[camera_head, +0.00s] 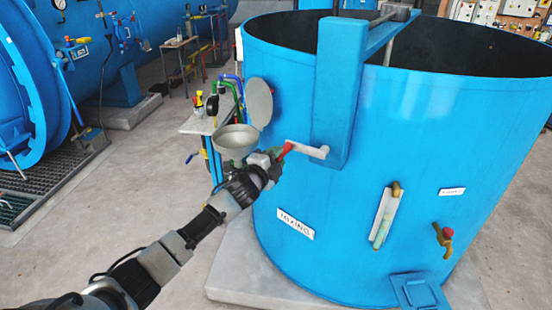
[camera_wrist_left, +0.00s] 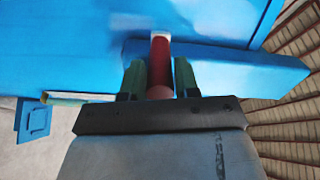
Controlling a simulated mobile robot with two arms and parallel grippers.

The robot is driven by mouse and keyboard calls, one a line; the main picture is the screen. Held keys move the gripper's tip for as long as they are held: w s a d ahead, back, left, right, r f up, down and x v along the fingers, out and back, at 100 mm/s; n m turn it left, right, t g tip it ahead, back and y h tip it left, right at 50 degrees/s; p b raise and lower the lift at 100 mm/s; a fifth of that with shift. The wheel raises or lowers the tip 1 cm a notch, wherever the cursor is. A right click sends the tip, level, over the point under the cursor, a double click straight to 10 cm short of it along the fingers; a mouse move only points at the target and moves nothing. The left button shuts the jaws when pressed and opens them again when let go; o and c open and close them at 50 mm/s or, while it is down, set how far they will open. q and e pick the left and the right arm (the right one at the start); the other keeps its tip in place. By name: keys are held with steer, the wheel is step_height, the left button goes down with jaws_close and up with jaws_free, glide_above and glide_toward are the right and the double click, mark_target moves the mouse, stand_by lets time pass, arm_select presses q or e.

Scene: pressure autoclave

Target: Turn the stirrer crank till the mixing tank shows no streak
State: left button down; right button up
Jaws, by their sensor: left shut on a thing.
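The blue mixing tank (camera_head: 400,150) stands at the right in the head view, with a MIXING label on its wall. The stirrer crank (camera_head: 310,151) sticks out from a blue upright housing on the tank's side, with a light arm and a red handle. My left gripper (camera_head: 278,160) is shut on the red handle. In the left wrist view the red handle (camera_wrist_left: 160,68) lies between the two fingers of my left gripper (camera_wrist_left: 161,82). A sight tube (camera_head: 384,217) is mounted on the tank wall; whether it shows a streak is too small to tell. My right gripper is not in view.
A grey funnel (camera_head: 236,140) and a round grey lid (camera_head: 259,103) are just left of the tank, close to my left gripper. A tap (camera_head: 443,238) juts from the tank's lower right. A large blue vessel (camera_head: 25,90) stands at the far left.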

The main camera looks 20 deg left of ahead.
arm_select(q)
steer(key=shift+r, duration=0.15)
steer(key=c, duration=0.8)
jaws_free()
steer(key=shift+s+f, duration=0.25)
steer(key=shift+s, duration=0.25)
steer(key=s+b, duration=0.1)
steer(key=s, duration=0.5)
steer(key=s+a+b, duration=0.1)
steer(key=s, duration=0.2)
steer(key=shift+s+r+b, duration=0.15)
steer(key=shift+s+b, duration=0.15)
steer(key=shift+s, duration=0.05)
